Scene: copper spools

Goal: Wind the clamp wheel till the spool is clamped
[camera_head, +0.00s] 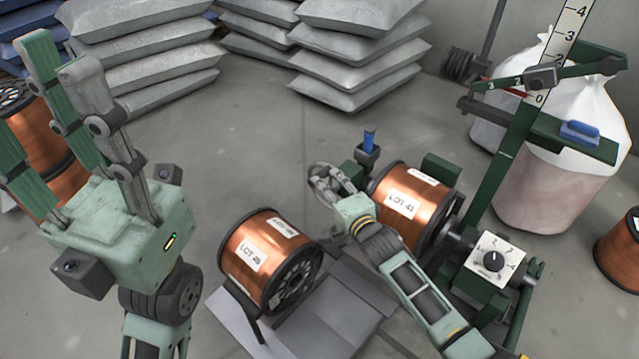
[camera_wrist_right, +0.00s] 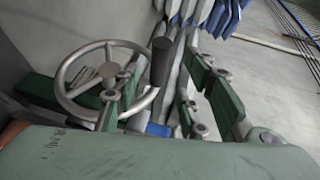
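A copper spool labelled LOT 41 (camera_head: 402,205) sits on its side in the green winding stand (camera_head: 515,150). The grey clamp wheel (camera_head: 325,180) is at its left end, mostly hidden by my right gripper (camera_head: 338,185). In the right wrist view the wheel (camera_wrist_right: 62,85) shows its rim, spokes and dark upright handle (camera_wrist_right: 160,62). Whether the clamp touches the spool is hidden. My left gripper (camera_head: 62,70) is raised at the left, open and empty.
A second spool, LOT 25 (camera_head: 268,258), rests on a grey ramp plate (camera_head: 330,315) close to my right arm. A dial box (camera_head: 495,258) is at the stand's right. Grey sacks (camera_head: 350,60) are stacked behind; a white bag (camera_head: 560,165) stands right.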

